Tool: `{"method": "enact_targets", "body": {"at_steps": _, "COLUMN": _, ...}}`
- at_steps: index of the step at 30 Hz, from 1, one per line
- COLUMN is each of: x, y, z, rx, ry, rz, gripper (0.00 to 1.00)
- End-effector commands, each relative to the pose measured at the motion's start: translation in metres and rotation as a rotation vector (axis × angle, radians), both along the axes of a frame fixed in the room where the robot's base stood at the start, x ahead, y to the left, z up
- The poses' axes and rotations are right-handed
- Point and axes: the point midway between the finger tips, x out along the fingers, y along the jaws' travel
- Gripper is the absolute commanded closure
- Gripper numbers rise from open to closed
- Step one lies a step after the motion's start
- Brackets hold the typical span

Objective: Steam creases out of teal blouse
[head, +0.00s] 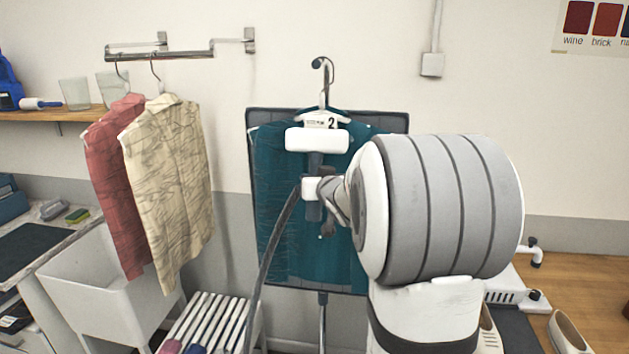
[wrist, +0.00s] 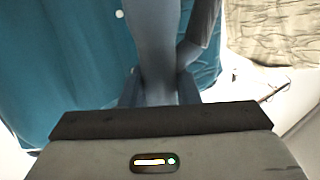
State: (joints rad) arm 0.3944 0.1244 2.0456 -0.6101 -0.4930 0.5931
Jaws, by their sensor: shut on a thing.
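The teal blouse (head: 275,215) hangs on a hanger from a hook in front of a dark board (head: 399,122), with a tag marked 2 at its neck. Fine crease lines show on its left side; my arm hides much of its right side. My gripper (head: 314,198) is shut on the steamer (head: 317,139), whose wide white head is upright in front of the blouse's upper part. I cannot tell whether the head touches the cloth. In the wrist view the steamer's grey-blue body (wrist: 155,45) runs up from the jaws, with the blouse (wrist: 60,60) behind it.
A creased red garment (head: 115,190) and a creased cream shirt (head: 170,190) hang from a wall rail (head: 160,55) at left. A white sink (head: 110,285) stands below them beside a slatted rack (head: 215,318). The steamer's dark hose (head: 270,260) hangs down before the blouse.

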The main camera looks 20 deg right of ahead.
Motion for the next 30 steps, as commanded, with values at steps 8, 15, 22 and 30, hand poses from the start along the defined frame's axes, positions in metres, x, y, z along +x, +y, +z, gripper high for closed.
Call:
{"method": "enact_targets", "body": {"at_steps": 8, "x": 0.0, "y": 0.0, "z": 0.01, "rx": 0.0, "ry": -0.003, "rz": 0.001, "gripper": 1.0}}
{"method": "enact_targets", "body": {"at_steps": 15, "x": -0.001, "y": 0.001, "z": 0.01, "rx": -0.001, "ry": -0.003, "rz": 0.001, "gripper": 1.0}}
{"method": "enact_targets", "body": {"at_steps": 22, "x": -0.019, "y": 0.013, "z": 0.009, "rx": -0.002, "ry": -0.005, "rz": 0.002, "gripper": 1.0}}
{"method": "enact_targets", "body": {"at_steps": 30, "x": -0.04, "y": 0.028, "z": 0.009, "rx": -0.001, "ry": -0.004, "rz": 0.002, "gripper": 1.0}}
